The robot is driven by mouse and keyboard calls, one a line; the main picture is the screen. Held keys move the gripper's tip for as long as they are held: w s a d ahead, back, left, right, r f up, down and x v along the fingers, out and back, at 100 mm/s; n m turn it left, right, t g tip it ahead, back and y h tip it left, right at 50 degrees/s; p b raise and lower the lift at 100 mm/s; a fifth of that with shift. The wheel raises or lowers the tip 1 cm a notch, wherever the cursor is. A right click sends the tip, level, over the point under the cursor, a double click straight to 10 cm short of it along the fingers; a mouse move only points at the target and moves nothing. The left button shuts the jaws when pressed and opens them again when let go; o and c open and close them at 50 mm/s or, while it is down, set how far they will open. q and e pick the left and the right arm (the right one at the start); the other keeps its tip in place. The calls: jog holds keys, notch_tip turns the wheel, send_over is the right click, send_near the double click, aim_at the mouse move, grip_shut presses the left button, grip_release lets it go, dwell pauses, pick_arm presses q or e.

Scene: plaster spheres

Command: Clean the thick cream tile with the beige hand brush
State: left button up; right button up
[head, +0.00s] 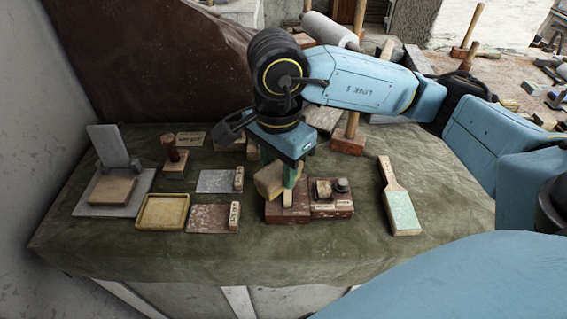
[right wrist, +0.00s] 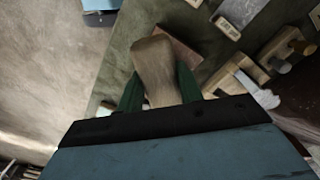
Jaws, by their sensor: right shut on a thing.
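My right gripper (head: 278,176) is shut on a beige, block-like piece, apparently the hand brush (head: 267,183), over the middle of the table. In the right wrist view the beige piece (right wrist: 155,66) sits between the green fingers (right wrist: 158,92). Its underside is hidden. My left gripper is not in view.
A shallow yellowish tray (head: 162,225) lies right of the slab. Flat pieces with labelled blocks (head: 215,181) lie between tray and gripper. A reddish-brown block (head: 276,213) stands under the gripper. A green-faced wooden float (head: 401,212) lies at right. The front cloth (head: 300,255) is clear.

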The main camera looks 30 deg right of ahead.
jog(key=shift+d, duration=0.1)
jog(key=shift+w+d+b, duration=0.3)
jog(key=shift+d+b, duration=0.3)
jog(key=shift+d, duration=0.45)
jog(key=shift+w+d+b, duration=0.25)
jog(key=shift+d+b, duration=0.35)
jog(key=shift+d, duration=0.45)
jog(key=shift+s+a, duration=0.2)
jog(key=shift+a, duration=0.55)
jog(key=shift+s+a, duration=0.15)
jog(key=shift+a, duration=0.55)
jog(key=shift+s+a, duration=0.2)
jog(key=shift+a, duration=0.55)
jog(key=shift+w+d+b, duration=0.25)
jog(key=shift+d+b, duration=0.4)
jog(key=shift+d, duration=0.45)
jog(key=shift+w+d+b, duration=0.25)
jog(key=shift+d+b, duration=0.35)
jog(key=shift+d, duration=0.45)
jog(key=shift+s+a+r+p, duration=0.1)
jog(key=shift+a+r+p, duration=0.3)
jog(key=shift+a, duration=0.1)
jog(key=shift+s+a+r, duration=0.1)
jog(key=shift+a+r, duration=0.25)
jog(key=shift+a, duration=0.25)
